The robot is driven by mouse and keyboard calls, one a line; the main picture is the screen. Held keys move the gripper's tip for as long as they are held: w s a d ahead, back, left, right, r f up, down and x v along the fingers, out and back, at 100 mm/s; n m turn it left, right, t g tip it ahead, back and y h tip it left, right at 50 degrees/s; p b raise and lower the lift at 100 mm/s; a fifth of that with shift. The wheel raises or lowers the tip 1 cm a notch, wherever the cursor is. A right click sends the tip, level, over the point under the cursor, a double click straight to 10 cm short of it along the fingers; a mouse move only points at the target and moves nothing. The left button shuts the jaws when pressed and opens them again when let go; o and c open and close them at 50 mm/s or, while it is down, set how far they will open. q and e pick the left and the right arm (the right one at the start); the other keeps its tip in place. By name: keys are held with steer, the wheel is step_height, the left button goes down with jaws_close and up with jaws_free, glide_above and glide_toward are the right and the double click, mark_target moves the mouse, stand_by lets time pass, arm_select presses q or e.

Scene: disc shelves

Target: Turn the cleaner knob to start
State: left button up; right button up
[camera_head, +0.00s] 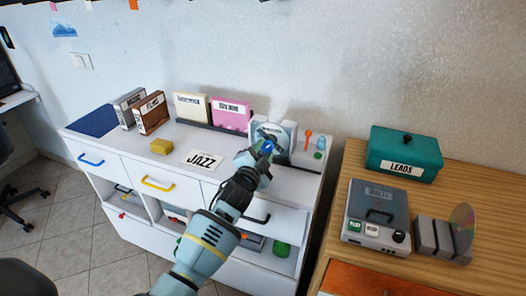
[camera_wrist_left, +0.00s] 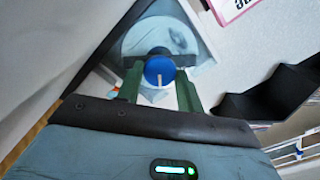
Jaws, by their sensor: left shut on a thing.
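The disc cleaner (camera_head: 286,126) stands on the white shelf unit against the wall. A pale disc sits in it; this disc also shows in the left wrist view (camera_wrist_left: 140,40). The blue knob (camera_head: 266,147) is on the cleaner's front. In the left wrist view the blue knob (camera_wrist_left: 159,70) has a white mark pointing down in the picture. My left gripper (camera_head: 260,157) reaches the cleaner, its green fingers (camera_wrist_left: 160,88) on either side of the knob and shut on it. My right gripper is out of view.
A JAZZ card (camera_head: 203,160) and yellow sponge (camera_head: 161,146) lie on the white top. A player (camera_head: 377,214) and teal LEADS box (camera_head: 404,153) sit on the wooden cabinet.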

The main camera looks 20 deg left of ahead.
arm_select(q)
steer(key=n, duration=0.4)
steer(key=shift+n+p, duration=0.3)
steer(key=shift+p, duration=0.05)
steer(key=shift+n, duration=1.5)
steer(key=shift+p, duration=0.3)
steer(key=o, duration=1)
steer(key=shift+s, duration=0.1)
